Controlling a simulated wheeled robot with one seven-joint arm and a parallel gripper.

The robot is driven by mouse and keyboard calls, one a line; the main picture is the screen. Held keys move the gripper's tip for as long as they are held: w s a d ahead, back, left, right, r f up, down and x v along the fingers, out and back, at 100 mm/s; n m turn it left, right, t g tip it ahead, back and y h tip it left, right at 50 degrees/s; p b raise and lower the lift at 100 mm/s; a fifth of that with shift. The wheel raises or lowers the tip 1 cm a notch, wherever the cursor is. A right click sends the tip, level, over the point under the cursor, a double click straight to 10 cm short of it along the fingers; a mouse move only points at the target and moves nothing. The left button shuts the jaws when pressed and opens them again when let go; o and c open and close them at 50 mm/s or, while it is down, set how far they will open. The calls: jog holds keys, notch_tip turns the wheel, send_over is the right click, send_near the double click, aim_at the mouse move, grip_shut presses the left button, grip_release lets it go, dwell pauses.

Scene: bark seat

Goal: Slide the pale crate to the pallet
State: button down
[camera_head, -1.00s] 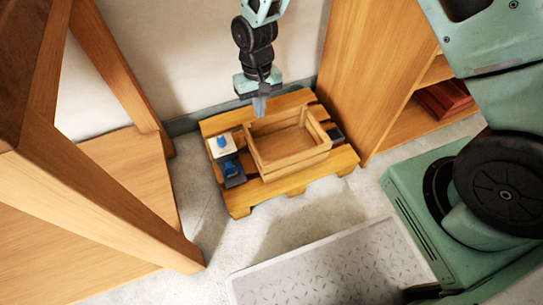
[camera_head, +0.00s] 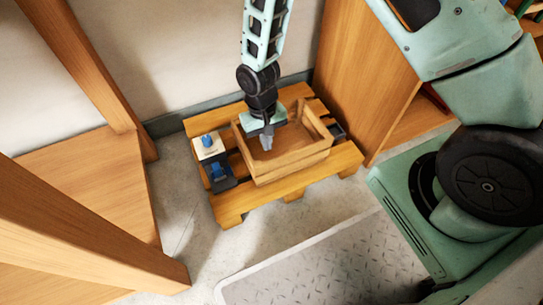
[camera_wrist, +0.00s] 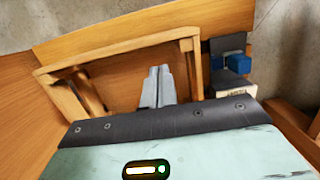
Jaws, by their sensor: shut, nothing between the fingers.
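The pale wooden crate (camera_head: 288,164) sits on the wooden pallet (camera_head: 232,205), upright and open at the top. My gripper (camera_head: 267,145) is shut and empty, with its fingers pointing down over the crate's open top near its back left part. In the wrist view the closed fingers of my gripper (camera_wrist: 156,88) show in front of the crate's inside, with the crate's rim (camera_wrist: 120,54) beyond them. I cannot tell whether the fingers touch the crate.
A white box with a blue top (camera_head: 207,147) and a dark item with a blue part (camera_head: 219,174) are on the pallet, left of the crate. A wooden cabinet (camera_head: 365,70) stands right, wooden furniture (camera_head: 90,190) left.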

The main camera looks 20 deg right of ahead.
aim_at(272, 161)
jog(key=s+b, duration=0.1)
jog(key=s, duration=0.2)
jog(key=shift+s+f, duration=0.15)
jog(key=shift+s, duration=0.1)
jog(key=shift+f+b, duration=0.4)
jog(key=shift+b, duration=0.3)
jog(key=shift+f, duration=0.3)
